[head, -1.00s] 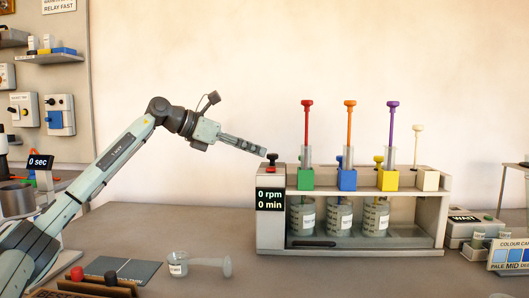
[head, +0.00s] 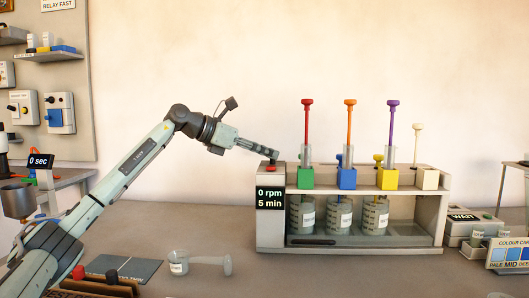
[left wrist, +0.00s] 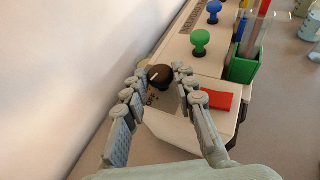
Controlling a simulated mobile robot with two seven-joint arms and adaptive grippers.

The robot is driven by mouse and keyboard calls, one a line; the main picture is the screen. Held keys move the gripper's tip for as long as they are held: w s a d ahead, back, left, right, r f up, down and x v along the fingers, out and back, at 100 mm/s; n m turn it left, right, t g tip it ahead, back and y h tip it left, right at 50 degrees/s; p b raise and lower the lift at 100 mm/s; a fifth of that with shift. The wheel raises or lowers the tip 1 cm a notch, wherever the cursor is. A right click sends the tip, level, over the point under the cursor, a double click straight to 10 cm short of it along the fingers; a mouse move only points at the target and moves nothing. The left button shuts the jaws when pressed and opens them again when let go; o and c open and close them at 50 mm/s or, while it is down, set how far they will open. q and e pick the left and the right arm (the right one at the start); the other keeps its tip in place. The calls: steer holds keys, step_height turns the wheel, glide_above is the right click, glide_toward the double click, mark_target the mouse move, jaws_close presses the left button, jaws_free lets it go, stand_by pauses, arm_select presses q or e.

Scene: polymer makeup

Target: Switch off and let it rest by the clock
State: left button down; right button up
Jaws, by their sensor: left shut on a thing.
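The stirrer rig (head: 270,233) stands on the bench with a display (head: 270,198) reading 0 rpm and 5 min. A dark round knob (left wrist: 160,76) with a pale pointer line sits on its top left, beside a red button (left wrist: 217,99). My left gripper (head: 270,160) is at the knob, shut on it, with one finger on either side in the left wrist view (left wrist: 161,78). Several beakers (head: 339,216) stand inside the rig, under red, orange and purple rods (head: 349,122). A small display (head: 40,161) at the left reads 0 sec. My right gripper is not in view.
A box marked WAIT (head: 465,222) and a colour card (head: 511,256) stand at the right. A wall panel (head: 65,125) with shelves is at the left.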

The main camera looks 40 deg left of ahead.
arm_select(q)
steer(key=shift+s+d+n+t+y, duration=0.15)
steer(key=shift+n+t+y, duration=0.25)
steer(key=shift+n+y, duration=0.9)
steer(key=shift+d+n+y, duration=0.1)
steer(key=shift+n+y, duration=0.2)
steer(key=shift+y, duration=0.1)
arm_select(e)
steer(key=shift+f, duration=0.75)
arm_select(q)
steer(key=c, duration=1.3)
jaws_free()
steer(key=shift+o, duration=0.2)
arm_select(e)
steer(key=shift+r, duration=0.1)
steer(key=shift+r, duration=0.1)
arm_select(q)
steer(key=v, duration=1.2)
steer(key=shift+f, duration=0.15)
steer(key=shift+d, duration=0.1)
